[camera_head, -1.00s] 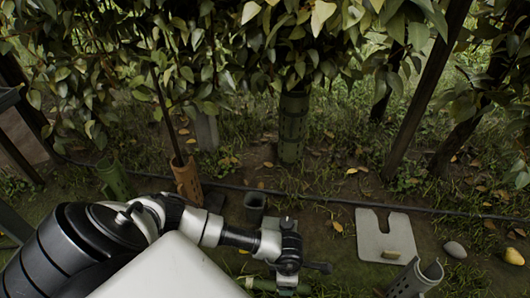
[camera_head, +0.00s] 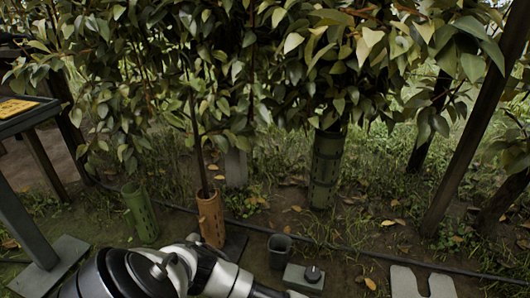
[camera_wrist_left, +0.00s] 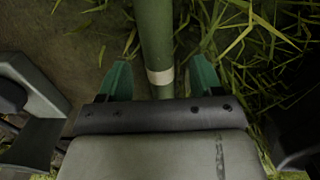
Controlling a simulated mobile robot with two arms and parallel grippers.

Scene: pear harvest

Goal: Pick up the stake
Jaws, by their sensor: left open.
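A green pole with a pale band, which I take to be the stake (camera_wrist_left: 154,38), runs down the middle of the left wrist view. Its lower end is hidden behind the gripper body. My left gripper (camera_wrist_left: 161,76) has its two teal fingers apart, one on each side of the pole. I cannot tell whether either finger touches it. The stake cannot be made out there. My right gripper is in neither view.
An orange tree guard (camera_head: 210,220), a short green guard (camera_head: 140,213) and a tall green guard (camera_head: 323,172) stand under the foliage. A dark pot (camera_head: 279,252), a grey block (camera_head: 304,278) and a slotted slab (camera_head: 406,284) sit in front. A black hose (camera_head: 365,247) crosses the ground.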

